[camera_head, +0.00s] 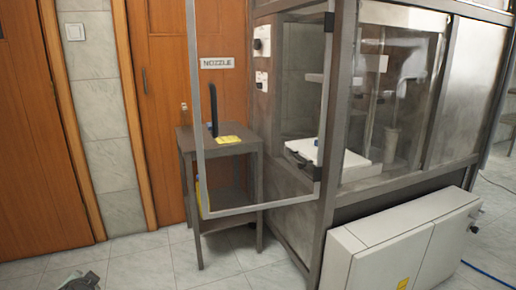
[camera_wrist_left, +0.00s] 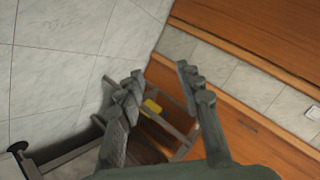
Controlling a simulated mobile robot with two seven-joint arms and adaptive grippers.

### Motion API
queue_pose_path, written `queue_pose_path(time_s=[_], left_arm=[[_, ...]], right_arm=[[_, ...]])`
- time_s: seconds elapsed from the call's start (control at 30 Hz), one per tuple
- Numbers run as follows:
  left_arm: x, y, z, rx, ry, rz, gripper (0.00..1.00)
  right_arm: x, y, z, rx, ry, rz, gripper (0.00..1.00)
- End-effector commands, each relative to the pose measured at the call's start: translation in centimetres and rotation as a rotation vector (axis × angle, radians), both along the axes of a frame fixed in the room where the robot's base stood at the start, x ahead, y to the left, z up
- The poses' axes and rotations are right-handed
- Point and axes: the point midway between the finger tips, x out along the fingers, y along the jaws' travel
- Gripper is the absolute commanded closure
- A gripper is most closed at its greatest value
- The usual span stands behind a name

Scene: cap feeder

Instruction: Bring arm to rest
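My left gripper (camera_wrist_left: 159,75) is open and empty in the left wrist view, its two dark fingers spread apart. A small dark grey part of it (camera_head: 82,282) shows at the bottom left edge of the head view, over the tiled floor and well in front of the small table (camera_head: 217,142). Between the fingers in the wrist view, the small table and a yellow item appear farther off. My right gripper is in neither view.
A machine cabinet (camera_head: 290,195) has an open framed glass door (camera_head: 197,95) swung out in front of the small table. A yellow item (camera_head: 228,140) lies on the table. A grey-white box unit (camera_head: 400,245) stands on the floor at right.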

Motion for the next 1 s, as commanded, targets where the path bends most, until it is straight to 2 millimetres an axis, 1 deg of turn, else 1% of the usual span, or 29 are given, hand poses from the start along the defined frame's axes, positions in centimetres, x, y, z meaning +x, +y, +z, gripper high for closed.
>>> queue_pose_path(time_s=[0.03,0.07,0.1,0.17,0.2,0.27,0.3,0.37,0.4,0.47,0.6,0.7,0.77,0.8,0.87,0.9,1.0], left_arm=[[-2.6,0.3,-3.7,-0.013,0.067,0.003,0.64],[-4.0,0.5,-5.6,-0.022,0.101,0.004,0.64],[-5.9,0.7,-7.9,-0.034,0.145,0.007,0.64],[-9.0,0.9,-11.2,-0.051,0.208,0.011,0.64],[-11.0,1.1,-13.1,-0.061,0.248,0.015,0.64],[-13.8,1.3,-15.6,-0.076,0.3,0.021,0.64],[-15.7,1.5,-17.1,-0.085,0.332,0.024,0.64],[-18.3,1.6,-19.0,-0.096,0.376,0.031,0.64],[-20.0,1.7,-20.1,-0.103,0.404,0.035,0.64],[-22.4,1.9,-21.6,-0.114,0.442,0.041,0.64],[-28.1,2.3,-24.6,-0.135,0.529,0.058,0.64],[-28.5,-2.6,-26.6,-0.228,0.518,0.071,0.64],[-29.0,-5.2,-27.6,-0.279,0.517,0.081,0.64],[-29.3,-7.0,-28.3,-0.314,0.517,0.088,0.64],[-29.7,-9.9,-29.1,-0.367,0.516,0.097,0.64],[-29.9,-11.8,-29.6,-0.4,0.515,0.103,0.64],[-30.3,-16.0,-30.5,-0.476,0.513,0.117,0.64]], right_arm=[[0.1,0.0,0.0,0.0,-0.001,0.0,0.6],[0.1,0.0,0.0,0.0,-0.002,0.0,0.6],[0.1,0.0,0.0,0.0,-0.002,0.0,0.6],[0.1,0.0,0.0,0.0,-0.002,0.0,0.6],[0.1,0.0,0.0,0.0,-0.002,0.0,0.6],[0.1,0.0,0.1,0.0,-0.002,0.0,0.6],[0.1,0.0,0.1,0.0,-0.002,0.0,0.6],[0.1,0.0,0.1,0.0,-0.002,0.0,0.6],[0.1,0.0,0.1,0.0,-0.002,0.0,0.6],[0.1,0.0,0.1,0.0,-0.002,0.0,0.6],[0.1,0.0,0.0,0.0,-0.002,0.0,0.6],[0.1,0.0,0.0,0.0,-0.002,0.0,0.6],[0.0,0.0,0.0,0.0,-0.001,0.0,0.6],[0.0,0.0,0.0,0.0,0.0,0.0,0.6],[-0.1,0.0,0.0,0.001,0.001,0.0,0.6],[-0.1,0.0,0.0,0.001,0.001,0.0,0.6],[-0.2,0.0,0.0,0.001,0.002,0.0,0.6]])
